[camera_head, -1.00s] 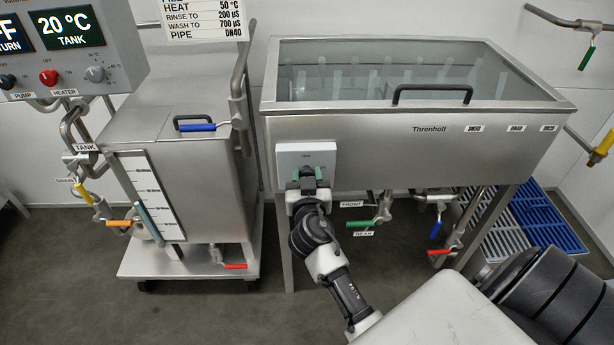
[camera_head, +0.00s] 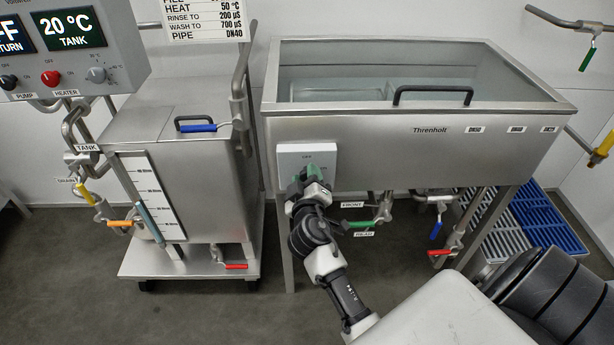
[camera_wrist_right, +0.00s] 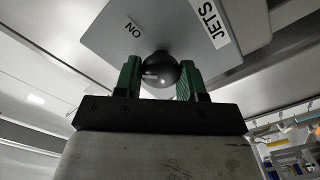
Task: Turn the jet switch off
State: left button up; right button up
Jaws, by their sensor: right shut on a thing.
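The jet switch is a round black knob (camera_wrist_right: 160,72) on a light grey plate (camera_head: 291,156) on the front of the steel Threnholt tank (camera_head: 375,140). The wrist view shows the labels JETS and ON on the plate. My right gripper (camera_wrist_right: 160,76) has green fingertips on either side of the knob and is shut on it. In the head view the right gripper (camera_head: 306,178) covers the knob, so its pointing direction is hidden. The water behind the tank's glass looks clear, without white streaks. My left gripper is not in view.
Below the tank hang a green-handled valve (camera_head: 357,225), a blue handle (camera_head: 436,230) and a red handle (camera_head: 440,252). A smaller steel tank (camera_head: 180,190) on a wheeled base stands at left. A control panel (camera_head: 70,50) hangs upper left.

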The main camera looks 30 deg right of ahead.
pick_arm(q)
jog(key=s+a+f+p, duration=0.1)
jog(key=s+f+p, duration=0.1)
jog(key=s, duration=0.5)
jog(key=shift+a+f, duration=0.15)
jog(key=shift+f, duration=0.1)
pick_arm(e)
jog(key=shift+n, duration=4.6)
jog(key=o, duration=0.9)
jog(key=shift+w+f, duration=0.1)
jog(key=shift+a, duration=0.1)
